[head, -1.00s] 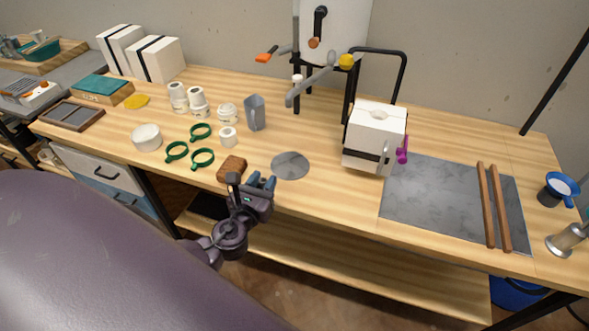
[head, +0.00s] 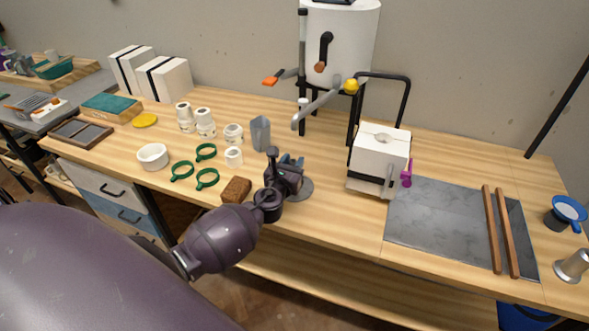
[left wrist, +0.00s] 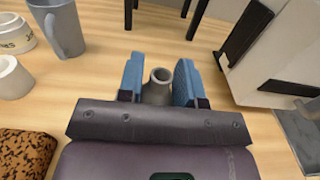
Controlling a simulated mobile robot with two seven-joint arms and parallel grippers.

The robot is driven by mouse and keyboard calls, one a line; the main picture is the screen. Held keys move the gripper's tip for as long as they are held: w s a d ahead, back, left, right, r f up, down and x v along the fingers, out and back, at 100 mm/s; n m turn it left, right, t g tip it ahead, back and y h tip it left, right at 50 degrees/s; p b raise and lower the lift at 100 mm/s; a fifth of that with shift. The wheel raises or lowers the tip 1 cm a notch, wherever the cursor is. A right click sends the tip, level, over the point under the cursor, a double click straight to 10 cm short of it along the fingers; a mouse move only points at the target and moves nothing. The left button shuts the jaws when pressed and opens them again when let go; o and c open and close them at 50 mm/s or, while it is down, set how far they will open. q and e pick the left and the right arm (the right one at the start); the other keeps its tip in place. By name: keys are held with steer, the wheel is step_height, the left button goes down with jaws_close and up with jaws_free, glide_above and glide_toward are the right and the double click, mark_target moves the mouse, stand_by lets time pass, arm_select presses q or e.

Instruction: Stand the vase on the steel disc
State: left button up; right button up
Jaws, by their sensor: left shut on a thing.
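My left gripper (head: 290,163) is over the steel disc (head: 306,188) on the wooden bench and covers most of it in the head view. In the left wrist view its two blue fingers (left wrist: 160,82) are closed on a small grey vase (left wrist: 158,92). The vase's round open mouth faces up and it looks upright. Its lower part is hidden by my gripper, so I cannot tell whether its foot touches the disc. In the head view the vase is hidden behind my gripper. My right gripper is not in view.
A brown speckled block (head: 236,190) lies just left of my gripper. A grey jug (head: 260,134) and white jars (head: 232,134) stand behind and left. A white boxy machine (head: 379,160) stands to the right. Green rings (head: 207,178) lie at the left.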

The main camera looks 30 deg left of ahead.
arm_select(q)
steer(key=shift+w, duration=0.3)
steer(key=shift+w+a, duration=0.2)
steer(key=shift+w, duration=0.25)
step_height(320, 180, down, 4)
steer(key=shift+r+b, duration=0.15)
steer(key=shift+b, duration=0.9)
steer(key=shift+r, duration=0.1)
steer(key=shift+s, duration=0.1)
steer(key=o, duration=0.8)
